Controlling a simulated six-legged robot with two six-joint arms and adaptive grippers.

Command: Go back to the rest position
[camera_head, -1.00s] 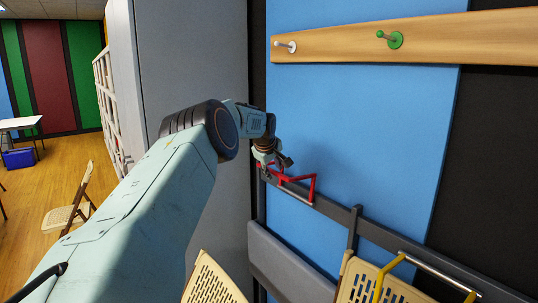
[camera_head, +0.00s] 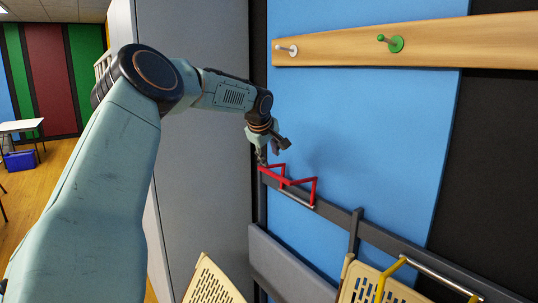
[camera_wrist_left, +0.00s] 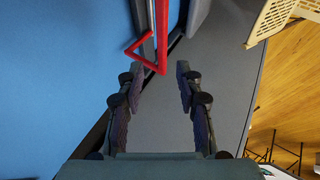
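My left gripper (camera_head: 271,151) is just above and to the left of a red bracket (camera_head: 303,194) on the dark rail along the blue wall panel. In the left wrist view the gripper (camera_wrist_left: 155,90) has its two fingers apart, with nothing between them. The red bracket (camera_wrist_left: 162,40) shows there beyond the fingertips, apart from them. My right gripper is not in either view.
A wooden board (camera_head: 340,47) with a white peg (camera_head: 292,50) and a green peg (camera_head: 396,42) is on the wall above. A grey cabinet (camera_head: 205,190) stands left of the panel. Beige perforated chairs (camera_head: 212,284) and a yellow bracket (camera_head: 392,275) are low down. A blue bin (camera_head: 19,160) is far left.

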